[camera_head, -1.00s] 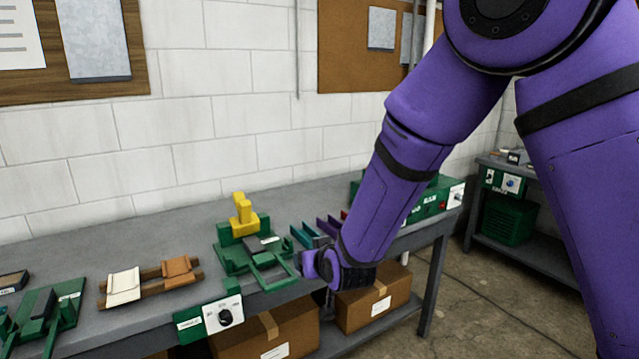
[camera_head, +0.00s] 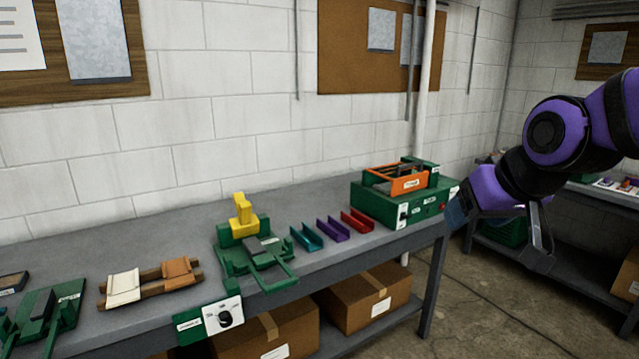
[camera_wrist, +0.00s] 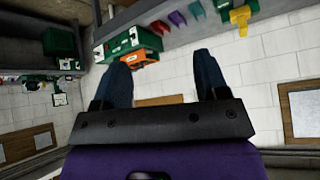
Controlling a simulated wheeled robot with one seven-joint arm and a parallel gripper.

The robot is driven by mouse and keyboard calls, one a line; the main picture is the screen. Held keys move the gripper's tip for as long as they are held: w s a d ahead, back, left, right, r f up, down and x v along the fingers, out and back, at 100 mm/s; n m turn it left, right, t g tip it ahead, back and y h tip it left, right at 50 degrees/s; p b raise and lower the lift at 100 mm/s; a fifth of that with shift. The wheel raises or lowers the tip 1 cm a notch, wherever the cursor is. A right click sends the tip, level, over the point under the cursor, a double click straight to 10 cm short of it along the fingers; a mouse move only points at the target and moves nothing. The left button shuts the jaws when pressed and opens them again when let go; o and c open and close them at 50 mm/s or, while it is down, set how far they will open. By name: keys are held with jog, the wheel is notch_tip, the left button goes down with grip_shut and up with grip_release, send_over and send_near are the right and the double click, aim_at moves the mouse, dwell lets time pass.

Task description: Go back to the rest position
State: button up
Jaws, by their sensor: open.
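My gripper (camera_wrist: 161,82) is open and empty in the wrist view, its two dark fingers well apart. In the head view my purple arm is at the right, and the gripper hangs in the air past the right end of the grey workbench (camera_head: 70,243). It touches nothing on the bench that I can see. In the head view the gripper is seen from the side, in front of the second bench.
On the workbench are a green fixture with a yellow clamp (camera_head: 243,218), teal (camera_head: 307,237), purple (camera_head: 333,229) and red (camera_head: 358,221) channels, and a green machine (camera_head: 385,207) with an orange frame (camera_head: 400,182). Cardboard boxes (camera_head: 365,300) sit below. Open floor (camera_head: 470,310) lies right.

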jog(key=s+d+r+g+h, duration=0.1)
jog(key=s+d, duration=0.2)
jog(key=s, duration=0.4)
jog(key=s+d+m+g, duration=0.1)
jog(key=s+d, duration=0.3)
jog(key=s, duration=0.3)
jog(key=shift+s+r+m+h, duration=0.2)
jog(key=shift+r+m+h, duration=0.1)
jog(key=shift+r+h, duration=0.1)
